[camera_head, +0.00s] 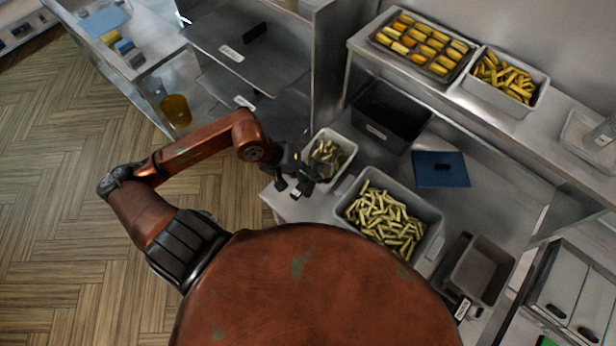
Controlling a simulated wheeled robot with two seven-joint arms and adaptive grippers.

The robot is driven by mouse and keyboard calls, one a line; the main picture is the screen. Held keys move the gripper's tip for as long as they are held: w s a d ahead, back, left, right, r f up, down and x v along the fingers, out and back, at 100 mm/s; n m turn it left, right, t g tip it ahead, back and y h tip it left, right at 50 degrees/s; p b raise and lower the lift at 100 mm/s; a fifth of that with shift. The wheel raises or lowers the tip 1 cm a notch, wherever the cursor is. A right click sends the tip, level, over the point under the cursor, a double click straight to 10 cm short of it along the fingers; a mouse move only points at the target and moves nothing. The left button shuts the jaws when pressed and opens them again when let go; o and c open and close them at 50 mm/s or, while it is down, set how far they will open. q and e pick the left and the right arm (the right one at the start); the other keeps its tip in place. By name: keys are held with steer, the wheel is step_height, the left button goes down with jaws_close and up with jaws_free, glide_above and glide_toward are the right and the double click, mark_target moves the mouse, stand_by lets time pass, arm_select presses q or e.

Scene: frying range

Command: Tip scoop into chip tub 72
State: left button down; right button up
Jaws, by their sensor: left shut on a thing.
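My left gripper (297,180) reaches in from the left over the steel counter. It is shut on the near-left side of a small pale scoop-like container (345,146) that holds chips (326,152). The container looks roughly level, its mouth facing up. Just to its right, a larger grey tub (432,222) holds a heap of pale chips (385,218). An empty grey-brown tub (482,270) stands farther right, with a small label in front. I cannot read any number, so which tub is 72 is unclear. My right gripper is not in view.
A dark empty bin (390,118) stands behind the chip tub, with a blue board (440,168) to its right. The raised shelf holds a tray of golden pieces (378,38) and a tub of fries (545,92). Steel shelving (325,65) rises behind the scoop.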

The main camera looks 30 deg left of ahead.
arm_select(q)
steer(key=shift+w+a+r+n+g+h+p, duration=0.1)
steer(key=shift+w+r+g+p, duration=0.25)
steer(key=shift+r+p, duration=0.55)
steer(key=shift+w+a+r+n+g+h+p, duration=0.1)
steer(key=shift+w+r+g+p, duration=0.25)
steer(key=shift+p, duration=0.9)
steer(key=shift+w+r+n+g+h+p, duration=0.1)
steer(key=shift+w+r+g+p, duration=0.2)
steer(key=shift+r+p, duration=0.6)
steer(key=shift+w+a+f, duration=0.1)
steer(key=shift+w+f, duration=0.05)
steer(key=shift+w, duration=0.15)
steer(key=w, duration=0.1)
steer(key=w+r+g, duration=0.2)
steer(key=shift+w+a+n+h, duration=0.1)
steer(key=shift+a+n+h, duration=0.2)
steer(key=shift+a, duration=0.1)
steer(key=shift+w+a+r+n+g+b, duration=0.2)
steer(key=shift+w+r+g+b, duration=0.1)
steer(key=shift+w+r+g, duration=0.25)
steer(key=shift+w+a+r+n+g+b, duration=0.15)
steer(key=shift+w+r+g+b, duration=0.15)
steer(key=shift+w+r+g, duration=0.2)
